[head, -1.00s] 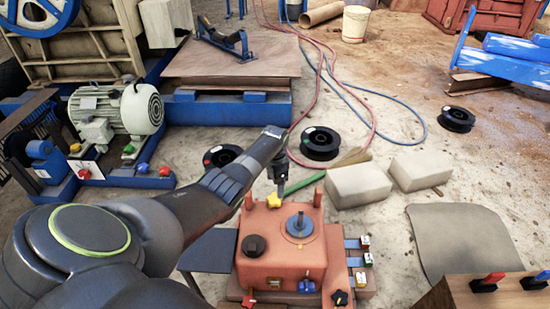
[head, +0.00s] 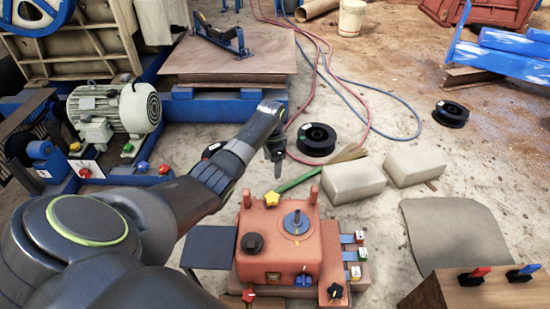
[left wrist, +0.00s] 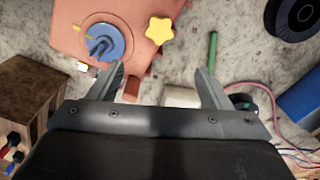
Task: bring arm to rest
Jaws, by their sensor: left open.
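My left arm comes in from the left in the head view. Its gripper (head: 275,150) points down beyond the orange box and does not touch it. In the left wrist view the two fingers of the left gripper (left wrist: 160,85) are spread apart with nothing between them. The orange box (head: 272,220) carries a yellow star knob (head: 272,199), a blue round dial (head: 296,222) and a black knob (head: 252,242). The star knob (left wrist: 159,30) and blue dial (left wrist: 103,44) also show in the left wrist view, ahead of the fingers. My right gripper is not in view.
Two pale blocks (head: 354,181) (head: 414,166) and black spools (head: 317,139) (head: 451,114) lie on the floor. A green-handled brush (head: 297,180) lies behind the box. A wooden box with switches (head: 495,291) stands front right. A motor (head: 118,112) stands at left.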

